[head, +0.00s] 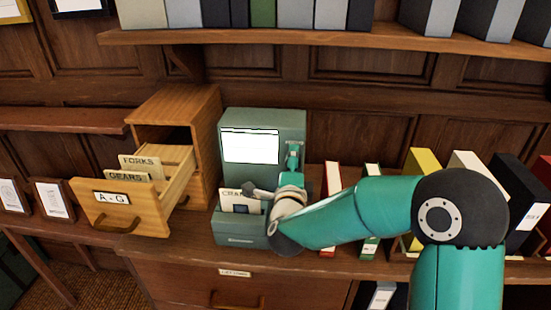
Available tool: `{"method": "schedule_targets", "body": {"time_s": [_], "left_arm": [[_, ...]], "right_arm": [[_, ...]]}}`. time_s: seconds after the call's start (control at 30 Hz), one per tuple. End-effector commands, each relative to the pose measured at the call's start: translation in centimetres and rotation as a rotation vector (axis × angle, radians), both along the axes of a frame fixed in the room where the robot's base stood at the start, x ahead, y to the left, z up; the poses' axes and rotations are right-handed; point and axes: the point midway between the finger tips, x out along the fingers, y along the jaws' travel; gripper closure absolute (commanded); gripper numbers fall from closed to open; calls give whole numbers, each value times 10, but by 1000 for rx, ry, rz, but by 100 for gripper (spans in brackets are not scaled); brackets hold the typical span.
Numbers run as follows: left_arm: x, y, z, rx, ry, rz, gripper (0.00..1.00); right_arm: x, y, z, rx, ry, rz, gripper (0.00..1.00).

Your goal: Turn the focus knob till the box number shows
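The green reader (232,115) stands on the wooden counter, with a lit white screen (250,147) in its upper front. The screen has a thin dark line near its top, and I can read no number on it. My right arm comes in from the right, and its gripper (292,157) is at the right side of the reader's front, beside the screen. I cannot make out the focus knob; the gripper and wrist cover that part. The finger opening is too small to tell. My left gripper is not in view.
Pale cards (240,201) stand in the reader's lower front, partly behind my wrist. An open wooden drawer (150,212) marked A-G, with FORKS and GEARS dividers, juts out at left. Books and binders (333,182) stand at right, and a shelf (300,38) runs above.

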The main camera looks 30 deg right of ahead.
Motion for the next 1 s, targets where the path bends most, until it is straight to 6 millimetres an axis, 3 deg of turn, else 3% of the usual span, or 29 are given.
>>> {"method": "schedule_targets", "body": {"time_s": [0.73,1.0], "left_arm": [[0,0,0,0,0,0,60],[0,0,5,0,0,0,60]], "right_arm": [[0,0,0,-15,9,-1,31],[-1,-1,1,-306,187,-1,31]]}}
